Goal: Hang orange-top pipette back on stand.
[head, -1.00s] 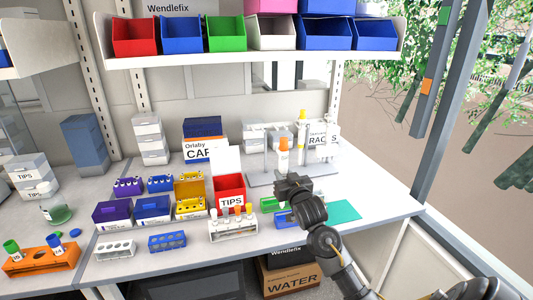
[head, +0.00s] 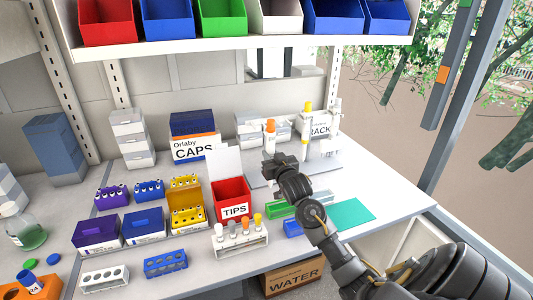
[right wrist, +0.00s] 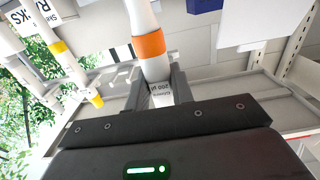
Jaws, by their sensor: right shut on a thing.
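The orange-top pipette (head: 270,138) is upright in my right gripper (head: 278,163), in front of the left part of the pipette stand. In the right wrist view its white body and orange band (right wrist: 149,46) rise from between the two fingers (right wrist: 156,92), which are shut on it. The stand's grey base (head: 258,182) lies at the back right of the bench. A yellow-top pipette (head: 307,132) hangs upright on the stand, right of the held one; its yellow band also shows in the right wrist view (right wrist: 59,47). My gripper hides part of the stand. My left gripper is out of view.
The red TIPS box (head: 232,199) stands open just left of my right arm. A tube rack (head: 240,241) is in front of it. Green and blue racks (head: 283,209) and a teal mat (head: 350,213) lie near the arm. A bin shelf (head: 240,49) overhangs the back.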

